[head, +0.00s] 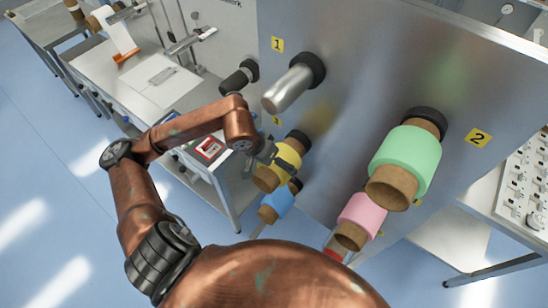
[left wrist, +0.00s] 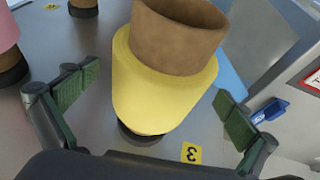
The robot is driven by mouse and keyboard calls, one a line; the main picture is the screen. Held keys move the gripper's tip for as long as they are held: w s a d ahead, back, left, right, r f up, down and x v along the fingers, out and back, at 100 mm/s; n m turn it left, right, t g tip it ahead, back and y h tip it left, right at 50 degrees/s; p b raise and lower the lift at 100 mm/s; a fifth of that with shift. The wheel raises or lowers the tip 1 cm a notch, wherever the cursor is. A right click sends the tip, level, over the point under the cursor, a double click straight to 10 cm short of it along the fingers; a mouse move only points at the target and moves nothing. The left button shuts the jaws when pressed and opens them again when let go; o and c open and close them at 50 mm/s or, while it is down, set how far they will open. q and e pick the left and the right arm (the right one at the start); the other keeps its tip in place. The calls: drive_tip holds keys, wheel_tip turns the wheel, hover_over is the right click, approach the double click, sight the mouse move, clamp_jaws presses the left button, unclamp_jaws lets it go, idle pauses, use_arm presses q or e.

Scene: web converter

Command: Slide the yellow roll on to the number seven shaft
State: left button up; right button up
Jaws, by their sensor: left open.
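The yellow roll (head: 287,156) with a brown cardboard core sits on a shaft on the metal panel, left of centre in the head view. My left gripper (head: 272,155) is at its left side. In the left wrist view the yellow roll (left wrist: 165,95) stands between the two spread fingers (left wrist: 156,88), with a gap visible on each side. A yellow label reading 3 (left wrist: 191,153) is beside its shaft's black collar. I cannot make out a number seven label or tell which shaft it is. My right gripper is not in view.
A bare metal shaft (head: 287,88) sticks out near label 1 (head: 277,44). Green (head: 408,152), pink (head: 362,212) and blue (head: 280,203) rolls sit on nearby shafts. Label 2 (head: 478,138) is beside the green roll. A bench (head: 150,85) stands at the left.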

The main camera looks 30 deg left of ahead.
use_arm(q)
drive_tip(key=shift+w+d+f, duration=0.1)
drive_tip(key=shift+w+f, duration=0.1)
drive_tip(key=shift+f, duration=0.45)
drive_tip(key=shift+w+f, duration=0.15)
drive_tip(key=shift+f, duration=0.2)
drive_tip(key=shift+w+d+f, duration=0.15)
drive_tip(key=shift+w+f, duration=0.1)
drive_tip(key=shift+f, duration=0.25)
drive_tip(key=c, duration=1.5)
drive_tip(key=o, duration=0.9)
drive_tip(key=shift+c, duration=0.2)
drive_tip(key=c, duration=1.1)
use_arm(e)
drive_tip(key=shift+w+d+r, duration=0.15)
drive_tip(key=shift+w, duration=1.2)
